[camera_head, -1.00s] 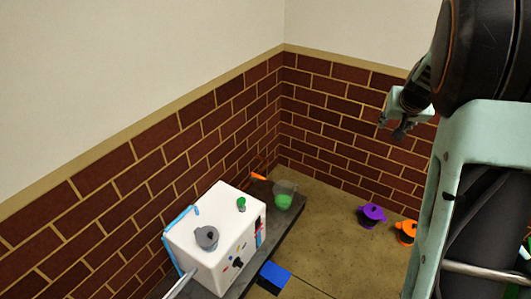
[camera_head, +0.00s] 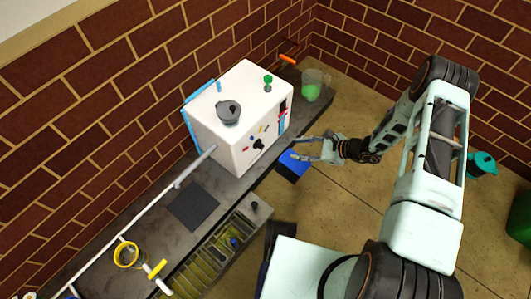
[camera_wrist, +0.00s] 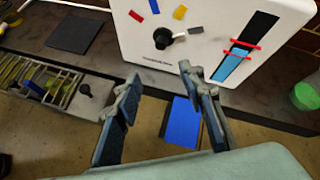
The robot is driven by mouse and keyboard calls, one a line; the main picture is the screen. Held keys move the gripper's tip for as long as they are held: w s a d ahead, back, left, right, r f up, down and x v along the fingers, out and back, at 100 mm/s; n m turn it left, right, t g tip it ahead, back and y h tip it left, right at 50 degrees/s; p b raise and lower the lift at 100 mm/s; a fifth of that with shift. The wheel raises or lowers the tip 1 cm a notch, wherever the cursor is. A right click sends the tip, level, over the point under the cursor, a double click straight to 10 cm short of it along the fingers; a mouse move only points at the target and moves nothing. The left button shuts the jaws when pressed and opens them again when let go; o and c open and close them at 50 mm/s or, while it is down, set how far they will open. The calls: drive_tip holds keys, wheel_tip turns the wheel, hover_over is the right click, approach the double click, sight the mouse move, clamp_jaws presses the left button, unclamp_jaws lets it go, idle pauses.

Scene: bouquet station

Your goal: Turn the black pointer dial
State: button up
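The black pointer dial (camera_head: 258,144) is on the front face of the white box (camera_head: 225,147), below a few small coloured marks. It also shows in the wrist view (camera_wrist: 163,38), with its pointer directed to the right. My gripper (camera_head: 299,149) is in front of the box, to the right of the dial in the head view. It is open, with nothing between its fingers, and stands apart from the dial. In the wrist view the fingers (camera_wrist: 163,98) are spread wide below the dial.
The box stands on a dark counter (camera_head: 150,213) against a brick wall. A dark slotted rack (camera_head: 215,256) and a yellow-rimmed jar (camera_head: 130,254) are left of my arm. A blue pad (camera_head: 291,166) lies below my gripper. A green-filled cup (camera_head: 313,85) stands right of the box.

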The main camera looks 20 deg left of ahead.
sight(263, 147)
drive_tip(key=a+f+m+t+b, duration=0.1)
drive_tip(key=a+f+m+b, duration=0.1)
drive_tip(key=a+f, duration=0.1)
drive_tip(key=w+a+f+m+t+y+b, duration=0.1)
drive_tip(key=a+f+m+b, duration=0.1)
drive_tip(key=a+f, duration=0.2)
drive_tip(key=w+a+f+m+t+b, duration=0.1)
drive_tip(key=a+f+m+b, duration=0.1)
drive_tip(key=a, duration=0.5)
drive_tip(key=shift+w+f+y, duration=0.15)
drive_tip(key=shift+f+y, duration=0.25)
drive_tip(key=shift+f, duration=0.3)
clamp_jaws()
